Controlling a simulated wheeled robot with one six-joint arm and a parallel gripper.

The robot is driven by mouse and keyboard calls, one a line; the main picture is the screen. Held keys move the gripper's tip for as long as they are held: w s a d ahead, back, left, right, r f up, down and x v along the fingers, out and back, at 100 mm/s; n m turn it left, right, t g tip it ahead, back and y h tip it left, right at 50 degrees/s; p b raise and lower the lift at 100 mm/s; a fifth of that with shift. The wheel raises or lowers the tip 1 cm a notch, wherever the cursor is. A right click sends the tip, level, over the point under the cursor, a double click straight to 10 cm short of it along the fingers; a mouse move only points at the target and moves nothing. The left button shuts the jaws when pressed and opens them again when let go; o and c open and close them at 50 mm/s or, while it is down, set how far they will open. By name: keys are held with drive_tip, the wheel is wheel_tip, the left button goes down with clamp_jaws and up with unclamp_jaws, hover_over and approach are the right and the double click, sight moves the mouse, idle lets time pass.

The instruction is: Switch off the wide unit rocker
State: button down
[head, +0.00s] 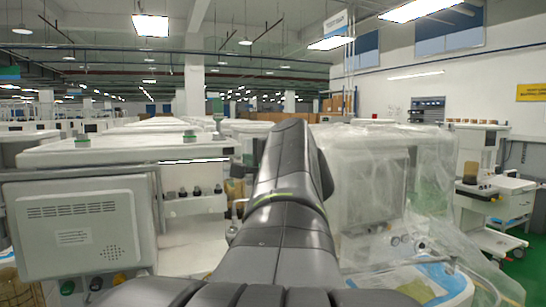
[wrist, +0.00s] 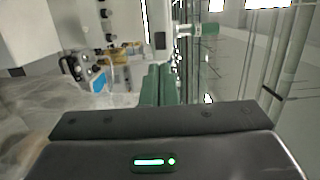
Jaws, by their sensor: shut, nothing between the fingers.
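I cannot make out a rocker switch in either view. In the head view a wide white unit (head: 120,150) stands at the left, with a grey panel (head: 78,232) facing me. In the head view my own arm reaches forward and hides the gripper. In the wrist view the fingers are apart from any switch that I can see.
A plastic-wrapped unit (head: 375,180) stands right of my arm. A smaller white cart (head: 485,185) stands at the far right. Rows of units fill the background. In the wrist view, which looks turned, a cart with black knobs (wrist: 104,14) lies at the upper left.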

sight(223, 150)
drive_tip(key=p+x, duration=0.3)
drive_tip(key=x, duration=0.8)
drive_tip(key=shift+w, duration=0.1)
drive_tip(key=shift+w+a, duration=0.3)
drive_tip(key=shift+w, duration=0.2)
drive_tip(key=shift+w+a, duration=0.1)
drive_tip(key=shift+a, duration=0.1)
drive_tip(key=shift+a+r+b, duration=0.15)
drive_tip(key=shift+r+b, duration=0.05)
drive_tip(key=shift+b, duration=0.1)
